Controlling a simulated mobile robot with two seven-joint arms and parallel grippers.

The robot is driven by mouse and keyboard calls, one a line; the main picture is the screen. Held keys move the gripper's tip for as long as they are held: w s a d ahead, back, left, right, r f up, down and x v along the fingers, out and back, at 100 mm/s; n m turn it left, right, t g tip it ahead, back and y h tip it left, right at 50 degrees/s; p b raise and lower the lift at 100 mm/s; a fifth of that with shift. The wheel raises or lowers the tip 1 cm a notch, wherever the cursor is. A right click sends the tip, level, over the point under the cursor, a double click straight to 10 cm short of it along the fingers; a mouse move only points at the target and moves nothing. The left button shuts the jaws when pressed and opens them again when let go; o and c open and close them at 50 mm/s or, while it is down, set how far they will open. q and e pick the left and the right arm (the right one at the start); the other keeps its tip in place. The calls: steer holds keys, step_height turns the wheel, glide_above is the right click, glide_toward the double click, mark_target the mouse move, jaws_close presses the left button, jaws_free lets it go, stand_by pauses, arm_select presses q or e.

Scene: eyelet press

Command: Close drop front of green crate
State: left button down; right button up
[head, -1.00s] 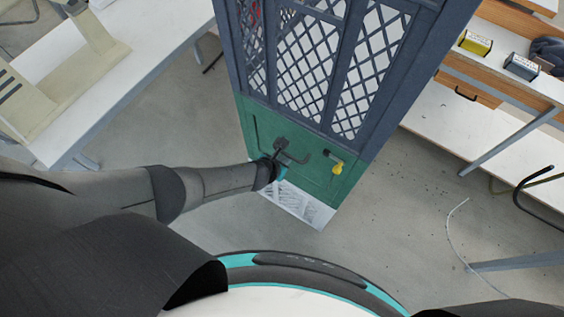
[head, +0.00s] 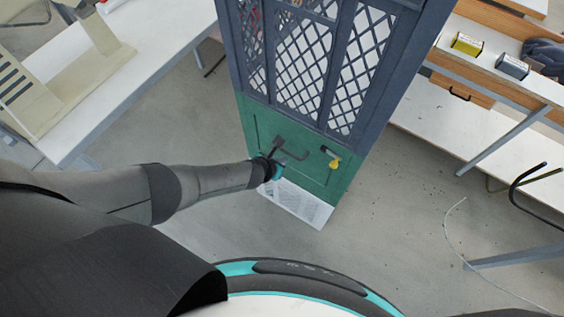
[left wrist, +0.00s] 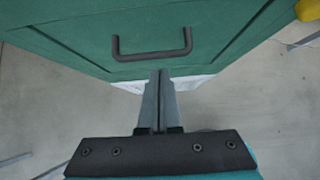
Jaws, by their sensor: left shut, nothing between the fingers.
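The green panel (head: 262,122), the front of the green crate, stands below a dark blue lattice section (head: 300,60) in the head view. It looks upright and flush with the frame there. A dark bar handle (head: 298,155) is on it, and shows in the left wrist view (left wrist: 152,56). A yellow knob-like part (head: 334,163) sits right of the handle. My left gripper (head: 277,150) is at the panel's handle side, its fingers shut and empty. In the left wrist view its fingertips (left wrist: 161,74) lie just below the handle, apart from it. My right gripper is not in view.
A white table (head: 140,70) with beige parts stands at left. A workbench (head: 500,90) with a yellow box (head: 467,44) and a grey box (head: 512,66) stands at right. A pale cable (head: 450,235) lies on the floor at lower right. Grey floor is free around the crate.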

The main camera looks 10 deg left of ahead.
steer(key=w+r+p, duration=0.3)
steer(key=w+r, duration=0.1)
arm_select(q)
steer(key=shift+w+r, duration=1.8)
steer(key=shift+r, duration=1.15)
steer(key=s+a+f+n+g+y+b, duration=0.1)
steer(key=s+f+n+b, duration=0.5)
steer(key=s+f+n, duration=0.35)
steer(key=s+a+f+n+g+b, duration=0.1)
steer(key=s+f+n+g+b, duration=0.1)
steer(key=s+f+n+b, duration=0.75)
steer(key=s+a+f+n+g+b, duration=0.1)
steer(key=s+a+f+n+b, duration=0.2)
steer(key=s+f+n, duration=0.6)
steer(key=s+a+f+n+g+y+b, duration=0.1)
steer(key=s+a+f+n+b, duration=0.3)
steer(key=s+f+n, duration=0.5)
steer(key=s+f+g, duration=0.1)
steer(key=s, duration=0.2)
steer(key=shift+s+a+n+g+y+b, duration=0.2)
steer(key=shift+s+n+g+y+b, duration=0.1)
steer(key=shift+s+b, duration=0.1)
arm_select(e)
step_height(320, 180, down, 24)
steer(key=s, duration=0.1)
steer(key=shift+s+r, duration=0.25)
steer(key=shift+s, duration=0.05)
